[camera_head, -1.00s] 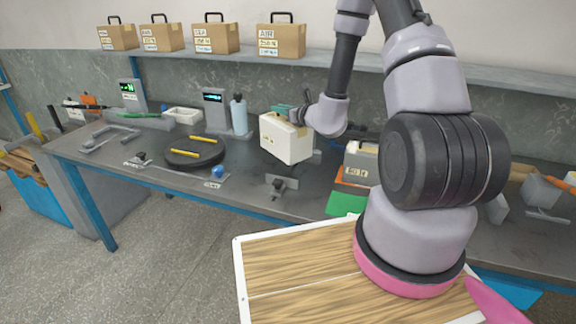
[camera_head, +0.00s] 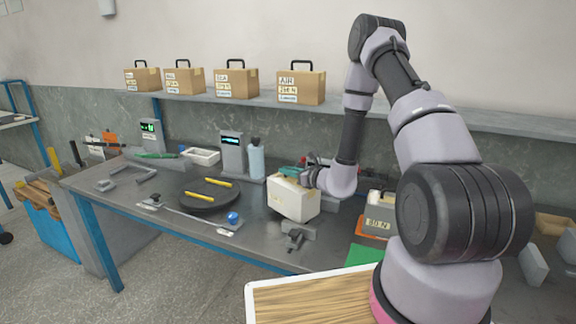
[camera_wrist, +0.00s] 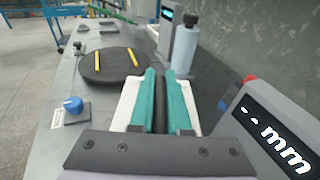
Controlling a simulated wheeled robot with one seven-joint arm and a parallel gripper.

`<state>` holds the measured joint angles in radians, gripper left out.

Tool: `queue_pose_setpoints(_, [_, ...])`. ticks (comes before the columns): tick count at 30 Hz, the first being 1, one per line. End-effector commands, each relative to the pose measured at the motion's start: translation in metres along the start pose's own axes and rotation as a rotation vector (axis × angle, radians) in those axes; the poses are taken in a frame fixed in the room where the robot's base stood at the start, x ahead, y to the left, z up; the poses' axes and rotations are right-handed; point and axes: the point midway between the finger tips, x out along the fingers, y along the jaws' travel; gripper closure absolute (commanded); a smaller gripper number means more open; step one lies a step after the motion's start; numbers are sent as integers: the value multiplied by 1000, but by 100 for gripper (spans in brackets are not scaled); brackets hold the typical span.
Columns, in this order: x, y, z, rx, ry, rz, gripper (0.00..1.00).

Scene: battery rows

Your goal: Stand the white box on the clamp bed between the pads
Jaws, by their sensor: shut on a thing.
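The white box (camera_head: 293,201) is upright in my gripper (camera_head: 302,174), whose teal fingers are shut on its top. In the wrist view the teal fingers (camera_wrist: 159,100) lie side by side, with white strips of the box (camera_wrist: 127,103) beside them. A grey clamp (camera_head: 298,230) with a small handle stands on the bench just in front of and below the box. The box hides most of the clamp bed and the far pad. I cannot tell whether the box touches the bed.
A black disc (camera_head: 208,203) with two yellow bars lies left of the box. A blue knob (camera_head: 233,217), a bottle (camera_head: 256,160) and a display (camera_head: 232,152) stand nearby. A box-shaped readout (camera_head: 379,224) is to the right. Cartons sit on the shelf (camera_head: 225,101) behind.

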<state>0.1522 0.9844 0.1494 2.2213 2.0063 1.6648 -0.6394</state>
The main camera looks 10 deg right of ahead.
Motion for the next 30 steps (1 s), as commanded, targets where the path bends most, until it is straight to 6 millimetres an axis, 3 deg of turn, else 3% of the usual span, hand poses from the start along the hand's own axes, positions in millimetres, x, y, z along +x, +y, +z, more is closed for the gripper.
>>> queue_pose_setpoints(6, [4, -1, -22, 1, -2, -2, 100])
queue_pose_setpoints(19, [5, 0, -27, 1, -3, -1, 100])
queue_pose_setpoints(20, [4, 0, -28, 1, 0, -1, 74])
queue_pose_setpoints(21, [4, 0, -28, 1, 0, -1, 58])
queue_pose_setpoints(30, [4, 0, -27, 1, 0, -1, 55])
